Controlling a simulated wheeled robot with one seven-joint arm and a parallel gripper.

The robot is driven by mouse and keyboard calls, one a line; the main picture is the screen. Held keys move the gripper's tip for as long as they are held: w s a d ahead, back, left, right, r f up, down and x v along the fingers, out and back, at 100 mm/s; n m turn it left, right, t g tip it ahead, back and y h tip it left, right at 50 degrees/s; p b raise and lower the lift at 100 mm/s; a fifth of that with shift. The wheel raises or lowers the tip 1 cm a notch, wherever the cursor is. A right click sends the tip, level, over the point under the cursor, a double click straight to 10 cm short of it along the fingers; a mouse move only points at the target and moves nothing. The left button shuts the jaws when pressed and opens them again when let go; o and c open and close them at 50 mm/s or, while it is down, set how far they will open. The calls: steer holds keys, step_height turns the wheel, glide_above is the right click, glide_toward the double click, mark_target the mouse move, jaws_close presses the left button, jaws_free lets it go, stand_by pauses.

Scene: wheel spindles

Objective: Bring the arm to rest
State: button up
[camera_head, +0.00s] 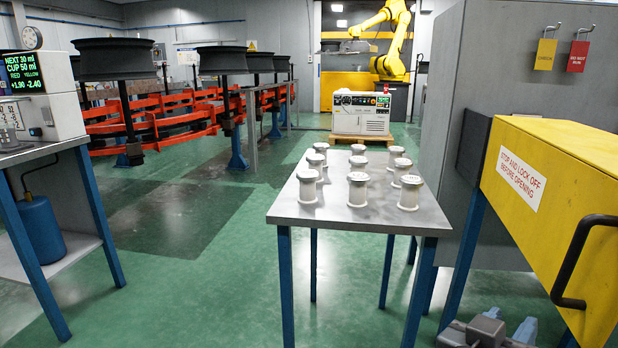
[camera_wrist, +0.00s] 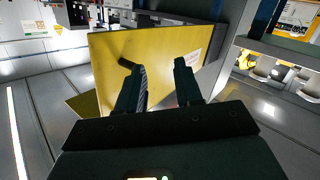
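My gripper (camera_wrist: 160,78) shows in the wrist view with its two dark fingers spread apart and nothing between them. Beyond the fingers is the yellow box (camera_wrist: 190,45) with its black handle (camera_wrist: 128,63). The handle shows just past the left fingertip; I cannot tell how far apart they are. In the head view the same yellow box (camera_head: 545,170) stands at the right with a sign about locking off, its black handle (camera_head: 572,262) on the near side. A grey part of my arm (camera_head: 485,332) shows at the bottom right, below the box; the gripper itself is out of that view.
A metal table (camera_head: 340,212) in the middle bears several pale spindles (camera_head: 358,188). A bench with a display machine (camera_head: 40,95) stands at the left. Yellow and red tags (camera_head: 578,56) hang on the grey cabinet (camera_head: 470,60). The green floor (camera_head: 190,280) left of the table is clear.

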steer(key=s+a+f+n+t+y, duration=0.35)
steer(key=s+f+n+y, duration=0.45)
steer(key=f, duration=0.6)
steer(key=s+a+f+n+y, duration=0.1)
steer(key=s+a+y, duration=0.15)
steer(key=s, duration=0.45)
steer(key=s+a+y, duration=0.2)
steer(key=s+y, duration=0.1)
steer(key=s, duration=0.5)
steer(key=s+d+r+m+t, duration=0.1)
steer(key=s+r+t, duration=0.1)
steer(key=s+r, duration=0.65)
step_height(320, 180, up, 15)
steer(key=s+p, duration=0.1)
steer(key=p, duration=1.5)
steer(key=shift+s+d+r, duration=0.15)
steer(key=shift+d, duration=0.15)
steer(key=shift+y, duration=0.25)
